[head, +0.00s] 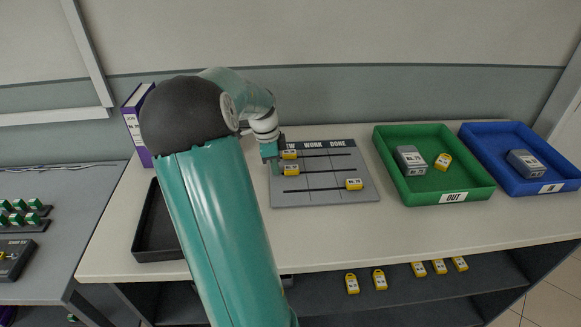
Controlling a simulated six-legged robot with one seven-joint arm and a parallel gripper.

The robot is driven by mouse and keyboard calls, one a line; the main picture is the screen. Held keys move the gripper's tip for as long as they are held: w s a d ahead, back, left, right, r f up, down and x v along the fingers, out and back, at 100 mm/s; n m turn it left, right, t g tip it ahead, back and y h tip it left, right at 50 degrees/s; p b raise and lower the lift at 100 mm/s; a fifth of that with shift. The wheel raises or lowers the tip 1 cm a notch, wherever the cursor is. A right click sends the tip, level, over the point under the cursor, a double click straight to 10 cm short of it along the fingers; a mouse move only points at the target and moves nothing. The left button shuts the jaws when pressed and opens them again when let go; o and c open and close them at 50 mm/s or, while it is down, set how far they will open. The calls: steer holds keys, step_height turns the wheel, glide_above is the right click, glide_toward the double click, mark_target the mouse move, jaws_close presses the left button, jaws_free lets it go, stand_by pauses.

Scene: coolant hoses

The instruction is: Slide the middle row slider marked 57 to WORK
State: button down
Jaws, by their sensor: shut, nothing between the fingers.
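The grey slider board (330,194) lies on the table, with three dark slots under column headings. WORK and DONE are readable; the left heading is partly hidden by my arm. The middle row's yellow slider (291,170) is at the left end of its slot, under the left heading. The top row's yellow slider (289,155) is also at the left. The bottom row's yellow slider (354,184) is at the right, under DONE. The slider numbers are too small to read. My gripper (274,168) is shut and empty, just left of the middle slider; contact cannot be told.
A green tray (457,197) marked OUT, holding a grey and a yellow item, stands right of the board. A blue tray (563,186) is beyond it. A black tray (146,245) is partly behind my arm. A purple binder (136,130) stands back left. Table is clear in front of the board.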

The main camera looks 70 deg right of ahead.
steer(key=shift+f, duration=0.2)
steer(key=shift+r, duration=0.1)
steer(key=shift+s+d, duration=0.1)
steer(key=shift+s, duration=0.1)
steer(key=shift+s+d, duration=0.15)
steer(key=shift+s, duration=0.15)
